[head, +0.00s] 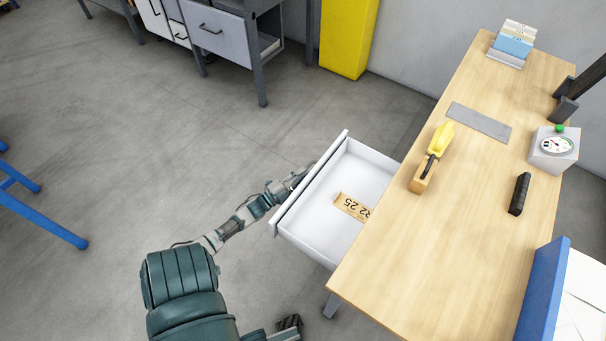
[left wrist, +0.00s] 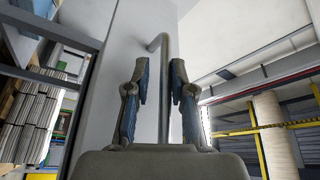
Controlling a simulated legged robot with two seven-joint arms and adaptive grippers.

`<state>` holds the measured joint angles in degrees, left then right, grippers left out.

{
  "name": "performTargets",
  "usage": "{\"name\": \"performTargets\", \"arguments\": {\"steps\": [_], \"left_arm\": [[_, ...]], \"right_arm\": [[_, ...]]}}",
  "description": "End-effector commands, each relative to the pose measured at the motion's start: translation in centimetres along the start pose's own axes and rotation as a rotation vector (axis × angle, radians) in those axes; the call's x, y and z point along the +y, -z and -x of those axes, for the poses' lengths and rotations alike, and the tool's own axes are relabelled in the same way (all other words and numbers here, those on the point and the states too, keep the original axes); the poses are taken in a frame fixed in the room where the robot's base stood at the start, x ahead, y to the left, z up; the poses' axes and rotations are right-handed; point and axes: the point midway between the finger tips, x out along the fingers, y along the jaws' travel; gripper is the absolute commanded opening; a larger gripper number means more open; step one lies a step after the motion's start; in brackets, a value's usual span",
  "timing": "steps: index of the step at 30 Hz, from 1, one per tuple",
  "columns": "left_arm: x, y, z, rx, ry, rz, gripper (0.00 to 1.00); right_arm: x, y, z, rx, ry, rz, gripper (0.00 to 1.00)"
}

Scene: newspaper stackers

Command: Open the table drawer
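The white drawer (head: 318,178) stands pulled well out of the left side of the wooden table (head: 470,150). A wooden piece marked with dark characters (head: 352,206) lies inside it. My left gripper (head: 297,182) is at the outer face of the drawer front, partly hidden by it. In the left wrist view, the grey bar handle (left wrist: 163,100) runs between the two fingers of my left gripper (left wrist: 160,75). The fingers are apart, with a gap beside the bar. A dark end of what looks like my right gripper (head: 289,322) shows at the bottom edge, left of the table.
On the table are a yellow-handled tool (head: 439,140), a grey plate (head: 480,122), a dial scale (head: 554,148), a black block (head: 519,194) and a blue panel (head: 541,295). A yellow cabinet (head: 347,38) stands behind.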

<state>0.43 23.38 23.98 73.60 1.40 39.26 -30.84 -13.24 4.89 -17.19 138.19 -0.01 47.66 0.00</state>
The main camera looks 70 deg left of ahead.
Motion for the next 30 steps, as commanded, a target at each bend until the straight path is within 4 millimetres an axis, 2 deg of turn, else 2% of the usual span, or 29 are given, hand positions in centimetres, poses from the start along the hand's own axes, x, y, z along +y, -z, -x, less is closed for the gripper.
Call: {"name": "performTargets", "arguments": {"steps": [9, 13, 17, 24, 30], "left_arm": [[-0.3, 0.1, -0.2, 0.004, 0.005, -0.001, 0.23], [-0.2, 0.1, 0.6, 0.003, 0.005, -0.001, 0.23], [-0.2, 0.0, 2.8, 0.002, 0.004, -0.001, 0.23], [0.0, -0.1, 8.2, 0.001, 0.002, 0.001, 0.23], [0.0, -0.1, 11.1, 0.0, 0.002, 0.0, 0.23]], "right_arm": [[0.0, 0.0, 0.0, 0.0, 0.007, 0.0, 0.4], [0.0, 0.1, 0.0, 0.002, 0.005, 0.0, 0.4], [0.0, 0.2, 0.0, 0.001, 0.004, 0.0, 0.4], [0.0, 0.2, 0.0, 0.001, 0.003, 0.0, 0.4], [0.0, 0.1, 0.0, 0.001, 0.003, -0.001, 0.4]]}}
